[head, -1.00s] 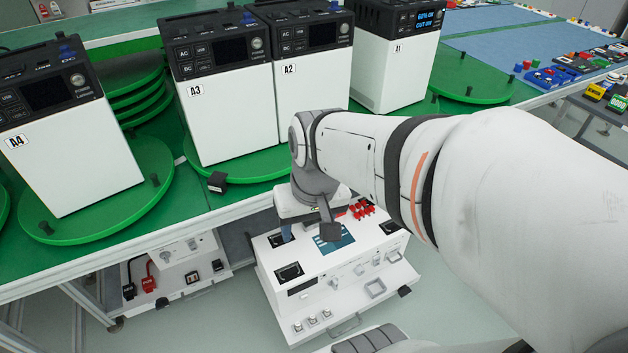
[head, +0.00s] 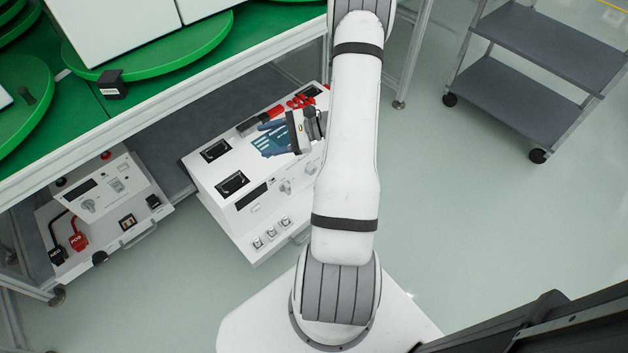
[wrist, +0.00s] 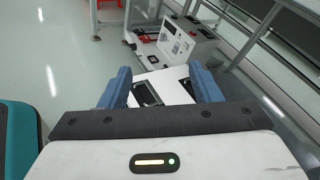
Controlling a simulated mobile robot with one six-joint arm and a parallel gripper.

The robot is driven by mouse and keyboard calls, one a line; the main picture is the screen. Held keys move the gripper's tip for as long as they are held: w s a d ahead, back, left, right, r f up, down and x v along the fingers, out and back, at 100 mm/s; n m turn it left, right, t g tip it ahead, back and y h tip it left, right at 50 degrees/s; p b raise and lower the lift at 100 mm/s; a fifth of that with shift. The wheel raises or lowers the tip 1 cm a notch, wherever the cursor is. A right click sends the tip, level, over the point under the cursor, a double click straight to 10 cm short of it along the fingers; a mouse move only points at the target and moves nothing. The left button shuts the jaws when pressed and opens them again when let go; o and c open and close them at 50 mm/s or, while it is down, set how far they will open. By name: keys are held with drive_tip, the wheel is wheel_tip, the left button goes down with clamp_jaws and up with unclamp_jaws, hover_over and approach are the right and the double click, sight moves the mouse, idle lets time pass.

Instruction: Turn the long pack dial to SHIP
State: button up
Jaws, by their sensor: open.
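Two white units sit below the green bench: a larger one (head: 222,205) and a smaller one (head: 112,190) to its left. The larger has a grey knob (head: 285,187) on its front face; the smaller has a grey knob (head: 88,205) too. I cannot read their labels, so which is the long pack dial, and its setting, cannot be told. My gripper (wrist: 160,78) is open and empty, its blue fingers apart above the larger unit, whose top shows between them in the wrist view. In the head view my arm hides the larger unit's right end.
The bench (head: 130,125) with green turntables (head: 150,50) overhangs the units. A black block (head: 112,84) sits at a turntable's edge. A grey two-shelf cart (head: 530,95) stands at the right. The floor between is clear.

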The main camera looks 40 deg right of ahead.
drive_tip(key=s+d+f+m+t+h+b, duration=0.15)
drive_tip(key=d+f+m+t, duration=0.3)
drive_tip(key=f, duration=0.45)
drive_tip(key=d+f+m+t+h+b, duration=0.35)
drive_tip(key=d+f, duration=0.25)
drive_tip(key=f, duration=0.2)
drive_tip(key=m+t+h+b, duration=0.2)
drive_tip(key=m+h+b, duration=0.1)
drive_tip(key=m+h, duration=0.4)
approach(311, 170)
drive_tip(key=f, duration=0.1)
drive_tip(key=w+b, duration=0.2)
drive_tip(key=w, duration=0.6)
drive_tip(key=shift+w+d, duration=0.2)
drive_tip(key=shift+f, duration=0.15)
drive_tip(key=c, duration=1)
drive_tip(key=shift+o, duration=0.2)
